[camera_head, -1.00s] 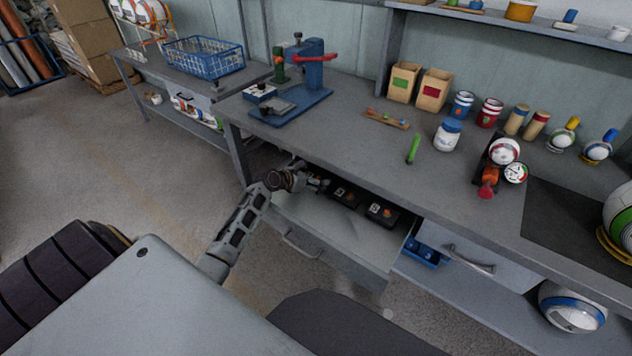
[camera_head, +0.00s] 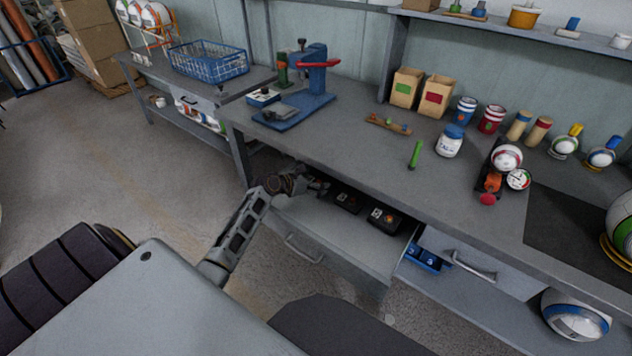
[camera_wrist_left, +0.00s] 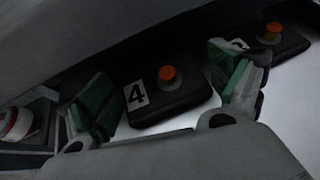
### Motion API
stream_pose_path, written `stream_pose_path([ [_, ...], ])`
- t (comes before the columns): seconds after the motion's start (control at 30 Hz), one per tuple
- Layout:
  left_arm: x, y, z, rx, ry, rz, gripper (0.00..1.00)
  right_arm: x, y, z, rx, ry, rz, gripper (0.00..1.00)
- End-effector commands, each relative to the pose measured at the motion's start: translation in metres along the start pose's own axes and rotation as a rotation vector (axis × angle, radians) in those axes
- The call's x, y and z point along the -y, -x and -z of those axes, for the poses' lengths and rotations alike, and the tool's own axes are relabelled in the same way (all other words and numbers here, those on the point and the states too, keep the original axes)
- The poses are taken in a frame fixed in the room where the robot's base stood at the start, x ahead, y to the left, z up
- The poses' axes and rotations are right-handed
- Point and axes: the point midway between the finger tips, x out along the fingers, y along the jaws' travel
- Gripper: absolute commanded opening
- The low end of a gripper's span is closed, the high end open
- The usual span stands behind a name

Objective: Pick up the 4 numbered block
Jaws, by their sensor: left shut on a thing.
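The block numbered 4 (camera_wrist_left: 170,92) is black with an orange-red knob and a white label, and lies in the open drawer (camera_head: 345,243). In the left wrist view it sits between the green-padded fingers of my left gripper (camera_wrist_left: 168,92), which is shut on it. In the head view my left gripper (camera_head: 322,188) reaches into the drawer below the bench edge, and the block in it is mostly hidden. Two more black blocks with orange knobs, one nearer (camera_head: 346,200) and one farther right (camera_head: 384,219), lie in the drawer. My right gripper is not in view.
The bench top (camera_head: 345,145) overhangs the back of the drawer, close above my left gripper. Another similar block (camera_wrist_left: 272,38) lies beside the right finger. A blue container (camera_head: 427,257) is right of the drawer. The drawer's front floor is clear.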

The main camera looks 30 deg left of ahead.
Motion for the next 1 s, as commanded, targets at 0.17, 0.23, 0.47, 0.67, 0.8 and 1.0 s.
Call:
stream_pose_path([
  [0.17,0.000,0.019,-0.003,-0.001,0.001,0.000,0.66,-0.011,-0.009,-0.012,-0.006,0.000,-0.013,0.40],
  [0.23,0.000,0.029,-0.003,0.000,0.001,0.000,0.66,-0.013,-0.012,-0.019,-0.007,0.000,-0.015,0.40],
  [0.47,0.000,0.066,-0.002,-0.001,0.000,-0.001,0.66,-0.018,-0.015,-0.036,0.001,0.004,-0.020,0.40],
  [0.67,0.000,0.099,-0.001,-0.001,0.000,-0.001,0.66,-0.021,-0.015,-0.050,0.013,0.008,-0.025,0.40],
  [0.8,0.000,0.119,-0.001,-0.001,0.000,0.000,0.66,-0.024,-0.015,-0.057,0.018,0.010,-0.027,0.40],
  [1.0,0.000,0.139,0.000,0.000,0.001,0.000,0.66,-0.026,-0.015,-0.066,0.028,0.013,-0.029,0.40],
])
